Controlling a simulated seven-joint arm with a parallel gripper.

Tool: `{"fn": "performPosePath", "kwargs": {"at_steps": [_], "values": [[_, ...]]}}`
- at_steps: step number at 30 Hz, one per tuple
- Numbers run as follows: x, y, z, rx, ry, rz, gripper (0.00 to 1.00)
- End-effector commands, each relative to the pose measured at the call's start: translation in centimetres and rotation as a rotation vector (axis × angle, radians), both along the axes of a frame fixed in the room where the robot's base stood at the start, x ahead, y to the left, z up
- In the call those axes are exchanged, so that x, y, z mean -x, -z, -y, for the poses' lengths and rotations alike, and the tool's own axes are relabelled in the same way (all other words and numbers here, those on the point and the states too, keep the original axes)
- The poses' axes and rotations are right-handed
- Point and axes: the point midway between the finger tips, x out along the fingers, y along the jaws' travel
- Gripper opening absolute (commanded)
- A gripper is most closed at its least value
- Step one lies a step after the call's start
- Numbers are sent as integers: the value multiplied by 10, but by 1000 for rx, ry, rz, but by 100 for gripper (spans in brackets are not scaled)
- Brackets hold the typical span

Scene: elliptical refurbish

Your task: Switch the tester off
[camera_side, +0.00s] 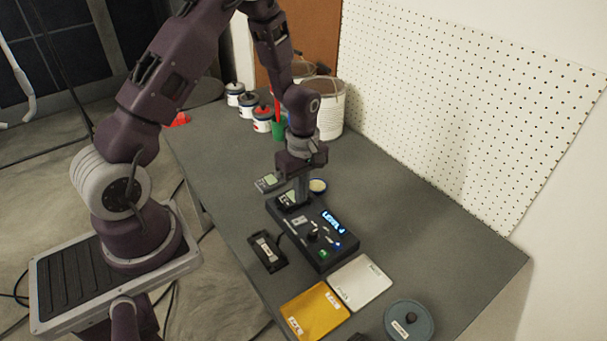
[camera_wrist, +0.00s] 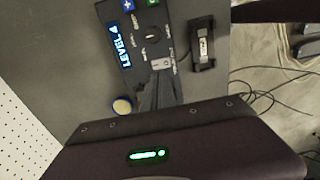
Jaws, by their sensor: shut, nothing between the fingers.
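The tester (camera_side: 290,226) is a black box on the grey table, with its blue display (camera_side: 333,222) lit and reading "LEVEL" and a digit that looks like 4. It also shows in the wrist view (camera_wrist: 140,45). Its top carries a dark knob (camera_wrist: 153,34), a green button (camera_side: 323,253), a blue button (camera_side: 337,244) and a pale rocker switch (camera_wrist: 160,64). My gripper (camera_side: 300,203) is shut and empty, pointing down over the tester's far end. In the wrist view its fingertips (camera_wrist: 161,77) are right beside the rocker switch; I cannot tell whether they touch.
A black holder (camera_side: 267,251) lies left of the tester. A yellow plate (camera_side: 315,311), a white plate (camera_side: 360,282) and a grey round lid (camera_side: 409,320) lie in front. Paint cans and a bucket (camera_side: 331,108) stand behind. The table's right side is clear before the pegboard (camera_side: 470,110).

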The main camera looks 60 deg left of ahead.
Motion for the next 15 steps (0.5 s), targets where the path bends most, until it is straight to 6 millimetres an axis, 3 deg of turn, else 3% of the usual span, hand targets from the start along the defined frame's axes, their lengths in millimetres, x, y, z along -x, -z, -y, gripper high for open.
{"fn": "performPosePath", "kwargs": {"at_steps": [6, 15], "values": [[-8, -48, 0, -1, 2, 5, 0], [-10, -72, 0, 0, 1, 0, 0]]}}
